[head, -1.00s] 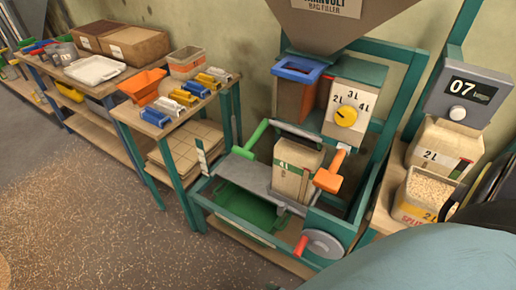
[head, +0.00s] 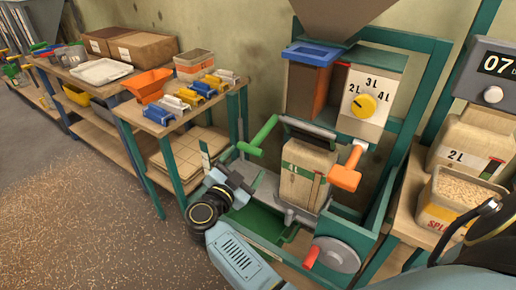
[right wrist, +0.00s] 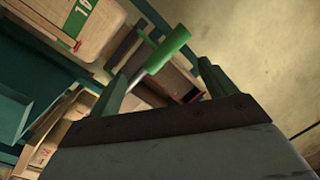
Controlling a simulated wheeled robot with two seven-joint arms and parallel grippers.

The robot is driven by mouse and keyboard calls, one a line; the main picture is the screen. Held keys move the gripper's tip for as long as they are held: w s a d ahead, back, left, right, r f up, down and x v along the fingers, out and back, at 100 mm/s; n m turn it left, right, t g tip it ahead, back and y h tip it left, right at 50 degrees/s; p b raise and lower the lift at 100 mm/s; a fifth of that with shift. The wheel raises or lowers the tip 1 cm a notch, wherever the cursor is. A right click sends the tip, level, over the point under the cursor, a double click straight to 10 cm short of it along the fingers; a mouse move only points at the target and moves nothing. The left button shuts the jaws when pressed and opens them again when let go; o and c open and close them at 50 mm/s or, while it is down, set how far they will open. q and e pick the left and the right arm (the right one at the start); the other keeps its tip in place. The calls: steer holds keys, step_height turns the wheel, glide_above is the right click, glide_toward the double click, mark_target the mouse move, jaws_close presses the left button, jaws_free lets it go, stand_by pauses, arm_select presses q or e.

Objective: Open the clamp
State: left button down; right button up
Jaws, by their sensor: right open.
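A paper bag (head: 306,172) with a green band stands below the filler spout, under a dark clamp bar (head: 308,133). A green lever (head: 264,135) is at the bar's left end and an orange lever (head: 345,173) at its right. My right gripper (head: 238,171) is open and empty, low and left of the bag, just below the green lever. In the right wrist view, the green lever (right wrist: 165,50) shows ahead, between the spread fingers of my right gripper (right wrist: 162,70) in the picture; I cannot tell whether they touch it. My left gripper is out of view.
A dial box (head: 369,100) with a yellow knob and a blue-rimmed bin (head: 307,85) are above the bag. A red-handled wheel (head: 336,255) is at lower right. A side table (head: 140,113) with coloured clips stands left. The floor at left is clear.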

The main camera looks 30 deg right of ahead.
mark_target(252, 154)
steer(key=b+x, duration=0.1)
steer(key=x, duration=0.7)
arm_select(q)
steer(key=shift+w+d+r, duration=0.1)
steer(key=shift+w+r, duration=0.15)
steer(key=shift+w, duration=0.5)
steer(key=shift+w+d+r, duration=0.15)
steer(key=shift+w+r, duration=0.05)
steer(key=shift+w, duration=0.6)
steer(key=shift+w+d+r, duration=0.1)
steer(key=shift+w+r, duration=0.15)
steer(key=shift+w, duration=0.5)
arm_select(e)
steer(key=shift+w+d, duration=0.35)
steer(key=shift+d, duration=0.15)
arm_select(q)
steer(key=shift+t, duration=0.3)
arm_select(e)
steer(key=c, duration=1.3)
